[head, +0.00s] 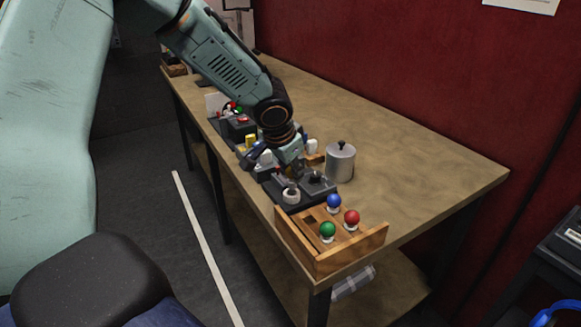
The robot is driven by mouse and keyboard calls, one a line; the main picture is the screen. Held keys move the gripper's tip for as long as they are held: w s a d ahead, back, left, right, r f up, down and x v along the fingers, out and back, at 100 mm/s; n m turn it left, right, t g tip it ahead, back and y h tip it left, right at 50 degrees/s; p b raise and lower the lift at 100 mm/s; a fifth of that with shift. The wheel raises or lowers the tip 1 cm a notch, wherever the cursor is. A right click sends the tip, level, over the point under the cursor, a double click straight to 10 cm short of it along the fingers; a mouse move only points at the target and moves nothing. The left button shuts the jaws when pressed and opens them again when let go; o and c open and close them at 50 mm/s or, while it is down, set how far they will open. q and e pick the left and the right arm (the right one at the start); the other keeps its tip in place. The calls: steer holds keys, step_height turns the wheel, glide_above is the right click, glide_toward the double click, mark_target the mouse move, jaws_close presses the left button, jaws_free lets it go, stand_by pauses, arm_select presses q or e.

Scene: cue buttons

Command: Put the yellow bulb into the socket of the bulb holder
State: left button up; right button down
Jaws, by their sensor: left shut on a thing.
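My left gripper (288,172) reaches down over the workbench from the upper left. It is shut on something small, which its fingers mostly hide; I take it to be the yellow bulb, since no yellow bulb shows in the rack. Just below and in front of the gripper is a dark base with a pale round socket (291,195) and a black knob (316,178), which looks like the bulb holder. The socket looks open at the top. I cannot tell the exact gap between gripper and socket. My right gripper is not in view.
A wooden rack (347,255) at the bench's near end holds a blue (334,201), a red (351,217) and a green bulb (327,230), with one empty hole. A metal canister (340,162) stands right of the gripper. A red-button box (239,124) stands behind. The bench's right side is clear.

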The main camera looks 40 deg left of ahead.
arm_select(q)
steer(key=shift+a+f, duration=0.15)
stand_by(0.5)
steer(key=shift+f+b, duration=0.3)
steer(key=shift+b, duration=0.3)
stand_by(0.3)
steer(key=shift+f+b, duration=0.1)
steer(key=shift+b, duration=0.35)
stand_by(1.6)
steer(key=shift+f+b, duration=1.15)
steer(key=shift+b, duration=0.15)
stand_by(0.7)
steer(key=o, duration=1)
